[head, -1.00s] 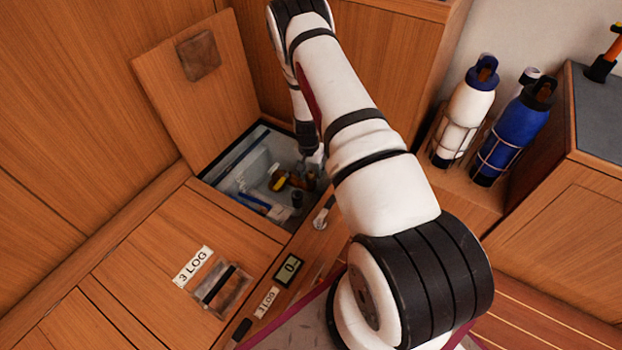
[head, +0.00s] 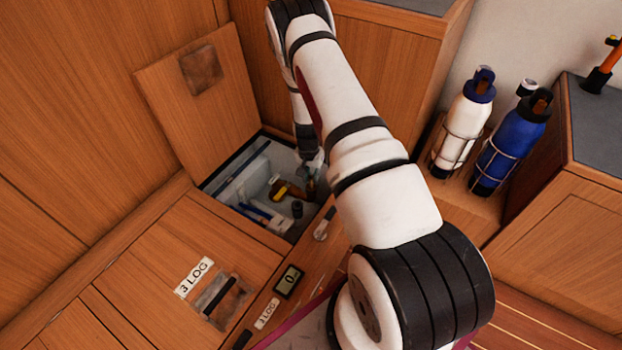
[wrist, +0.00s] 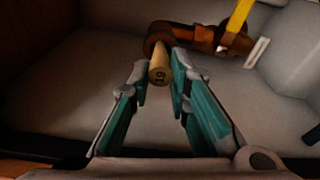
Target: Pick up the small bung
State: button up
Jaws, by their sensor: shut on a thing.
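The small bung (wrist: 160,66) is a pale tan, cork-like plug with dark figures on its end. It shows in the wrist view between the teal fingers of my gripper (wrist: 161,84), at their tips. My gripper is shut on it. In the head view my gripper (head: 311,168) reaches down into an open locker (head: 223,188). There the bung cannot be made out, being too small or hidden by the gripper.
A brown fitting with a yellow handle (wrist: 205,37) lies just beyond the bung, close to it. In the head view, blue-and-white items (head: 262,213) and a dark small cylinder (head: 297,208) lie nearby. The raised lid (head: 185,100) leans at the back. Bottles (head: 462,130) stand right.

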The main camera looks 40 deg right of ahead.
aim_at(311, 177)
notch_tip(311, 177, up, 15)
jog(key=p, duration=0.4)
dwell(0.6)
